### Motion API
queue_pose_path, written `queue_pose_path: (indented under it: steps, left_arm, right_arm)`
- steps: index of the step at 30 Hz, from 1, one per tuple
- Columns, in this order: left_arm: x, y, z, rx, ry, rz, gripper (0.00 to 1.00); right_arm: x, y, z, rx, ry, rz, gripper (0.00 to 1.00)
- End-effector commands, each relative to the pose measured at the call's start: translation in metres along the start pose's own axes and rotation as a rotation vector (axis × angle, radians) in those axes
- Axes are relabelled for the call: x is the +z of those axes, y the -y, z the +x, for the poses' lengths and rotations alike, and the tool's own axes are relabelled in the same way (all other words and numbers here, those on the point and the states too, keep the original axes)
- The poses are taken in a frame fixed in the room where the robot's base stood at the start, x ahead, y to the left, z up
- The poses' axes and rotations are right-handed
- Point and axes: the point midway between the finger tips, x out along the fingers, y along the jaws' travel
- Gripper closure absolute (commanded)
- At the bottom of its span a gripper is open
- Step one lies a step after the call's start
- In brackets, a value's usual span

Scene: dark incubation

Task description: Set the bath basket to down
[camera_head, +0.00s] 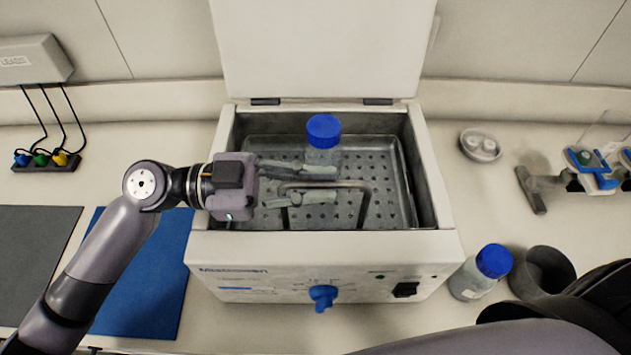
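The bath basket (392,165) is a perforated metal tray with a raised wire handle (350,184), sitting inside the open water bath (440,245). A clear bottle with a blue cap (323,131) stands in the basket towards the back. My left gripper (334,183) reaches in from the left over the basket. Its two fingers are apart, one behind and one in front of the handle's top bar, which shows between them. I cannot tell whether they touch it. My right gripper's fingers do not show; only dark and grey parts of my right arm are at the lower right.
The bath's lid (322,50) stands open at the back. A blue knob (323,296) and a black switch (405,290) are on its front. Another blue-capped bottle (480,275) and a dark cylinder (545,272) stand to the right. A blue mat (140,280) lies at the left.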

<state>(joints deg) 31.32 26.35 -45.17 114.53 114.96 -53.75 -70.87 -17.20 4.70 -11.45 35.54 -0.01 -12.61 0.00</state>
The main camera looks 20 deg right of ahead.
Motion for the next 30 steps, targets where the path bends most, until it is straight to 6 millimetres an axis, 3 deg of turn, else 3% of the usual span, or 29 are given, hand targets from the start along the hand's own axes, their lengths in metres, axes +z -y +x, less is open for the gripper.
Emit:
queue_pose_path:
  steps: [4, 17, 20, 30]
  left_arm:
    - [-0.002, 0.003, -0.001, -0.010, -0.004, 0.004, 0.70]
    - [-0.004, 0.003, 0.000, -0.006, -0.002, 0.003, 0.70]
    - [-0.015, 0.005, 0.000, -0.005, -0.002, 0.005, 0.70]
    - [-0.077, 0.019, 0.000, -0.006, -0.002, 0.007, 0.70]
  right_arm:
    - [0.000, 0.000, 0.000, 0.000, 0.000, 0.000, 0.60]
    - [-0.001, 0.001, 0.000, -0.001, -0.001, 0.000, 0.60]
    - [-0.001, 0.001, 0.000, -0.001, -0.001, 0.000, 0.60]
    - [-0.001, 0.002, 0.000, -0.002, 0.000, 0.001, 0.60]
